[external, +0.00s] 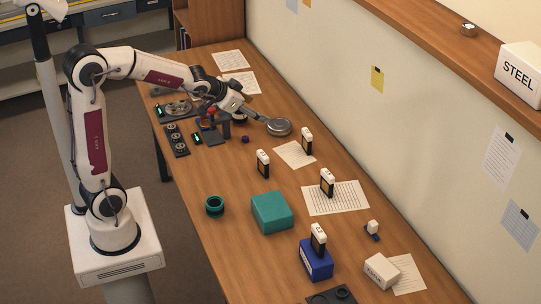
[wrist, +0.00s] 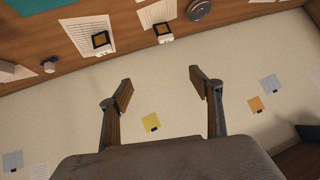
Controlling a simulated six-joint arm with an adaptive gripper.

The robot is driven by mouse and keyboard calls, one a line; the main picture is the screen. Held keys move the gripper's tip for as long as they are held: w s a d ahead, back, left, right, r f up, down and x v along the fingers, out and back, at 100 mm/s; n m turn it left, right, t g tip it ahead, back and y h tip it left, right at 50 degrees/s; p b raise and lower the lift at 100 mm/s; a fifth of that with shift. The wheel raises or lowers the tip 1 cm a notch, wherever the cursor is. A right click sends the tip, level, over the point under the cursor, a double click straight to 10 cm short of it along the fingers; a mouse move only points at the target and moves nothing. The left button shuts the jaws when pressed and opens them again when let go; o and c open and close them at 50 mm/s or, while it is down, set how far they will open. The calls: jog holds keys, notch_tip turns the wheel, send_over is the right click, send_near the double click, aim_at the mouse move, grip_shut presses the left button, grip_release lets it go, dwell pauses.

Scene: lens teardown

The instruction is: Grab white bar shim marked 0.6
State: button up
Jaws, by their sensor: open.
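Several small upright black holders with white tops stand on the table: one at centre (external: 263,163), one near the wall (external: 307,141), one on a paper sheet (external: 327,183) and one on a blue box (external: 318,239). Their markings are too small to read, so I cannot tell which is the 0.6 shim. Two white-topped holders also show at the top of the wrist view, one at left (wrist: 101,42) and one at right (wrist: 163,31). My gripper (wrist: 160,88) is open and empty, facing the wall.
A round grey disc (external: 279,127) lies near my gripper. A teal box (external: 272,212), teal ring (external: 214,207), blue box (external: 316,262) and white block (external: 381,270) occupy the nearer table. The wall (external: 350,120) and a shelf (external: 440,45) bound the right side.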

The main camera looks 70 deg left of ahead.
jog(key=w+a+f+t, duration=0.1)
jog(key=w+a+f, duration=0.25)
jog(key=w, duration=0.25)
jog(key=w+a+f+t, duration=0.1)
jog(key=w+a+f, duration=0.2)
jog(key=w+f, duration=0.25)
jog(key=w+a+f+m+t+h, duration=0.1)
jog(key=w+a+f+h, duration=0.15)
jog(key=w+f, duration=0.2)
jog(key=t+h, duration=0.1)
send_near(304, 137)
jog(key=w, duration=0.1)
jog(key=w+f, duration=0.1)
jog(key=w, duration=0.1)
jog(key=shift+d+f+m, duration=0.2)
jog(key=shift+d+m, duration=0.1)
jog(key=shift+d, duration=0.05)
jog(key=shift+w, duration=0.1)
jog(key=shift+x, duration=1.25)
jog(key=shift+x, duration=2.6)
jog(key=shift+a, duration=0.2)
